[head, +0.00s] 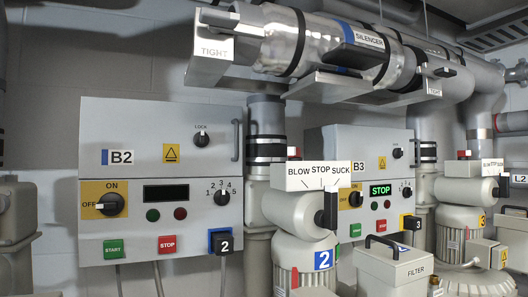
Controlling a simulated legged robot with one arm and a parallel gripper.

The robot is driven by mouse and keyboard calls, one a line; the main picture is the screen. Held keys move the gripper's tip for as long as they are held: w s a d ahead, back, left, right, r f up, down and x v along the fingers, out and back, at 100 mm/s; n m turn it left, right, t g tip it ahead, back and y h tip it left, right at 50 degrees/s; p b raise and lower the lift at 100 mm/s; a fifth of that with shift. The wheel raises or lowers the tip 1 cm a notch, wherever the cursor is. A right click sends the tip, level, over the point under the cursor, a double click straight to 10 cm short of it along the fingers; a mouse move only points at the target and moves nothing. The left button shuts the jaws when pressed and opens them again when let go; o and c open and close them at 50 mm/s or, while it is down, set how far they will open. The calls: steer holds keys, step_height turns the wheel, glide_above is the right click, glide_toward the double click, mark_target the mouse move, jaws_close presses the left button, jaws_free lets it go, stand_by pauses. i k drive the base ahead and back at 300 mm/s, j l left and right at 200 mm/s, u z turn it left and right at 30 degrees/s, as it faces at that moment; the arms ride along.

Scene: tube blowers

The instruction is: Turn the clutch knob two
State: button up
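No label in view reads "clutch", so I cannot tell for sure which knob is clutch knob two. A black knob (331,209) sits under a BLOW STOP SUCK sign (318,175) on the grey blower (300,212) with the blue 2 label (324,260). Its black bar looks upright. The B2 control box (210,110) is on the wall at left. My gripper is not in view.
The B3 box (330,137), its display reading STOP, stands behind and right of blower 2. A FILTER box (397,268) is at the lower right. The SILENCER pipe (320,45) runs overhead.

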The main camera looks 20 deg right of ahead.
mark_target(294, 153)
steer(key=l+z, duration=0.2)
steer(key=z, duration=0.15)
steer(key=l+z, duration=0.2)
steer(key=z, duration=0.15)
steer(key=l+z, duration=0.2)
steer(key=z, duration=0.15)
steer(key=k, duration=0.05)
